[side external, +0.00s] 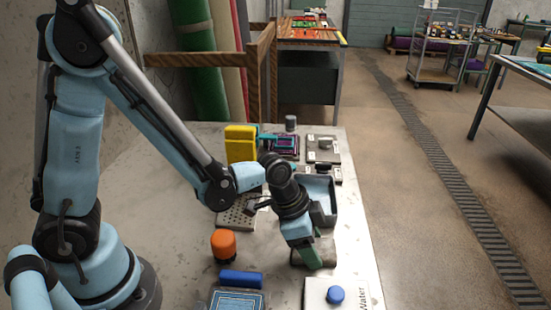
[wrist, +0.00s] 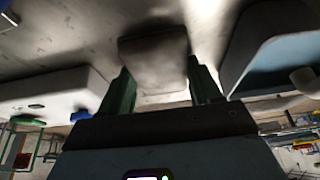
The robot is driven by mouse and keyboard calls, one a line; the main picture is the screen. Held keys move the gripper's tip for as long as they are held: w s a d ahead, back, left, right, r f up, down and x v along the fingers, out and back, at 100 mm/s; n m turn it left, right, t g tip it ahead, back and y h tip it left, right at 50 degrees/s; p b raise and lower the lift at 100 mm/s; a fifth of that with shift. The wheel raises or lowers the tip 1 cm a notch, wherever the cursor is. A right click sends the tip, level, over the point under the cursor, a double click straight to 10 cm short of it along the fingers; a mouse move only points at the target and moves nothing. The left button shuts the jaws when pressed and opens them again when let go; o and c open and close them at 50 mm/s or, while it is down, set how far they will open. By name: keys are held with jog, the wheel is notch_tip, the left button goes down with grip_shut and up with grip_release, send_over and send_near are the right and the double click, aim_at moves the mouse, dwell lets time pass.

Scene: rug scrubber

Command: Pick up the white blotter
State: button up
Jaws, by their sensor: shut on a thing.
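The white blotter (wrist: 153,60) is a pale, rounded block between the two green fingers of my gripper (wrist: 162,90) in the wrist view. The fingers reach its two sides, and the gripper is shut on it. In the side view my gripper (side external: 313,258) points down low over the right part of the table, and the blotter (side external: 328,250) shows only partly behind the fingers. Whether it still touches the table is hard to tell.
A blue-lined tray (side external: 325,188) stands just behind my gripper. A white box marked Water with a blue knob (side external: 335,295) is in front. An orange-topped jar (side external: 223,246) and a blue roll (side external: 241,279) lie left. The metal table's right edge is close.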

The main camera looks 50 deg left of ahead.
jog(key=shift+r, duration=0.15)
jog(key=shift+r, duration=0.5)
jog(key=r, duration=0.3)
jog(key=shift+s+d+r, duration=0.2)
jog(key=shift+s+r, duration=0.05)
jog(key=s+d+r, duration=0.6)
jog(key=s, duration=0.2)
jog(key=shift+s+d+r, duration=0.25)
jog(key=shift+s+d, duration=0.1)
jog(key=o, duration=0.4)
jog(key=shift+c, duration=0.2)
jog(key=c, duration=0.3)
